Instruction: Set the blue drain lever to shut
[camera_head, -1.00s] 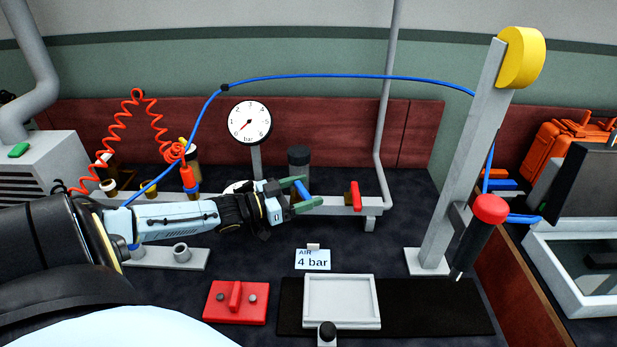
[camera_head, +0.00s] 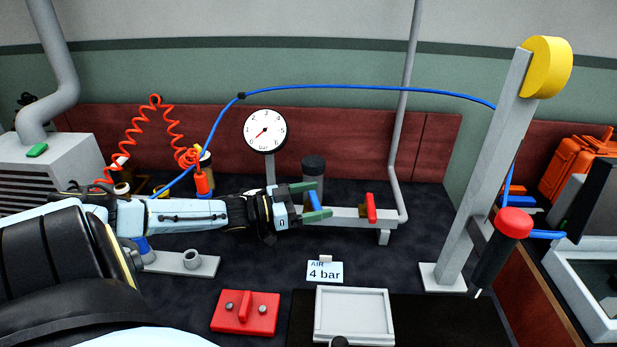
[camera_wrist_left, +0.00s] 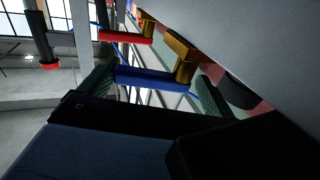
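The blue drain lever (camera_head: 314,201) is on the grey pipe of the bench manifold, in the middle of the head view. My left gripper (camera_head: 312,202) is there, its green fingers apart on either side of the lever. In the left wrist view, the blue lever (camera_wrist_left: 152,79) lies crosswise between the two fingers (camera_wrist_left: 150,92), and a brass valve body (camera_wrist_left: 181,47) is beyond it. I cannot tell whether either finger touches the lever. My right gripper is not in view.
A red lever (camera_head: 371,207) stands on the same pipe, to the right. A pressure gauge (camera_head: 265,130) and a dark-topped cylinder (camera_head: 313,168) are behind. A card reading "AIR 4 bar" (camera_head: 325,272), a red block (camera_head: 245,312) and a grey tray (camera_head: 354,314) are in front.

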